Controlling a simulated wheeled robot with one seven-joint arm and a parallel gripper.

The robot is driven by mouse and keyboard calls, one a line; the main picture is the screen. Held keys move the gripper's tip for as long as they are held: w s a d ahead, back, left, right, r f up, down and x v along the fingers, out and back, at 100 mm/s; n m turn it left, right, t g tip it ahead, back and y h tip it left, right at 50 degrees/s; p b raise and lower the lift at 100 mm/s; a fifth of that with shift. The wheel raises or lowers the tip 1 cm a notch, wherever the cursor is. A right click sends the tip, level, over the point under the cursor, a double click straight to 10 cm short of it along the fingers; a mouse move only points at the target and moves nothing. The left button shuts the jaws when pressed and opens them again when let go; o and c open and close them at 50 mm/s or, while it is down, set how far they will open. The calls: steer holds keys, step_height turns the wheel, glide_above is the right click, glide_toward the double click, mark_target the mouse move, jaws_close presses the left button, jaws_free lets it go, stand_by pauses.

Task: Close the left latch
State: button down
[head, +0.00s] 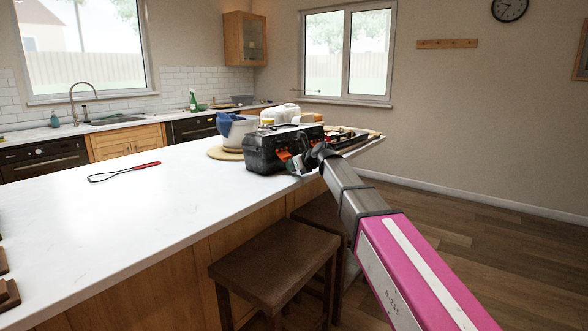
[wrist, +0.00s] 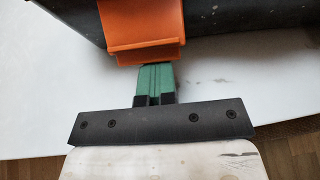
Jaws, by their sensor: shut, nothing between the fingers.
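A black toolbox (head: 262,152) stands near the edge of the white counter. An orange latch (head: 283,155) shows on its front, partly beside my arm's end. In the wrist view an orange latch (wrist: 145,30) fills the top middle, against the toolbox's dark side. Its lower lip reaches toward my fingers. My gripper (wrist: 154,72) has green fingertips, shut together and empty, right at the lower edge of this latch. I cannot tell whether they touch it. In the head view my gripper (head: 298,165) is small and partly hidden at the box's front.
On the counter (head: 120,208) lie a whisk with a red handle (head: 146,166) and a round board (head: 222,154) under a pot with a blue cloth (head: 226,124). A tray of tools (head: 345,138) lies right of the toolbox. Dark stools (head: 275,260) stand below the counter's edge.

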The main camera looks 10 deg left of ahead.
steer(key=shift+r, duration=0.9)
steer(key=shift+v, duration=1.05)
steer(key=shift+s+d+r, duration=0.2)
steer(key=shift+d+r, duration=0.15)
steer(key=shift+r, duration=0.3)
steer(key=r, duration=0.1)
steer(key=a+r, duration=0.1)
steer(key=r, duration=0.1)
steer(key=w+r, duration=0.1)
steer(key=r, duration=0.1)
steer(key=shift+a+r, duration=0.25)
steer(key=shift+a, duration=0.05)
steer(key=shift+w+a, duration=0.4)
steer(key=shift+a, duration=0.45)
